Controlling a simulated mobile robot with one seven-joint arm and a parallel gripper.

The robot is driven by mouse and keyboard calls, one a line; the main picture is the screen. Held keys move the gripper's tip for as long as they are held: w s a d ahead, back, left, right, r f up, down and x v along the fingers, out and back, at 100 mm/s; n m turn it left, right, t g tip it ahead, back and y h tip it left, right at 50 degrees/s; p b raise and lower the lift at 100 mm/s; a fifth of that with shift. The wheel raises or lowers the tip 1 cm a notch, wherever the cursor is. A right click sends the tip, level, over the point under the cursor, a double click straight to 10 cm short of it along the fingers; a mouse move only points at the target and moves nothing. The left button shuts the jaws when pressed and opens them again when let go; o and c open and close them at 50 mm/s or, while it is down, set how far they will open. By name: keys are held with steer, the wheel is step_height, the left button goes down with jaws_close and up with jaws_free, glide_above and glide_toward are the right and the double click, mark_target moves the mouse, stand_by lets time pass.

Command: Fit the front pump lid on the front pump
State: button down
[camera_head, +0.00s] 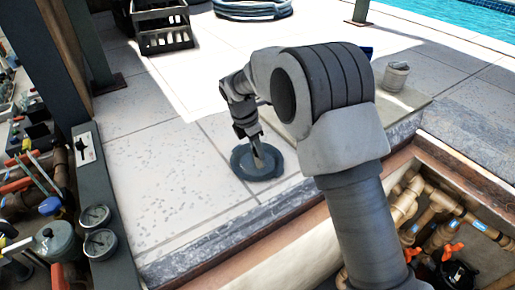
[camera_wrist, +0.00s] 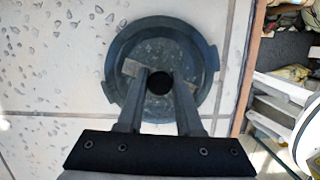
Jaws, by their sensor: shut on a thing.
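The pump lid (camera_head: 248,172) is a round dark blue-grey disc with tabs on its rim, lying flat on or just above the pale paving near its stone edge. I cannot tell whether it touches the paving. My gripper (camera_head: 258,153) points down over its middle. In the wrist view my gripper (camera_wrist: 159,88) is closed around the dark central knob of the lid (camera_wrist: 195,50). I cannot tell which pump is the front one. A grey-green round-topped housing (camera_head: 55,241) is at the lower left, and a dark round part (camera_head: 457,274) is in the pit at lower right.
Two gauges (camera_head: 96,216) and a grey panel (camera_head: 86,150) stand left of the paving. Pipes (camera_head: 405,200) with orange handles fill the right pit. A black crate (camera_head: 163,30), a coiled hose (camera_head: 252,8) and a small bucket (camera_head: 396,77) stand farther back. Paving left of the lid is clear.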

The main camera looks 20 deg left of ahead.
steer(key=shift+s+f, duration=0.25)
steer(key=shift+f, duration=0.25)
steer(key=shift+w+r+p, duration=0.2)
steer(key=shift+r+p, duration=1.45)
steer(key=shift+r, duration=0.45)
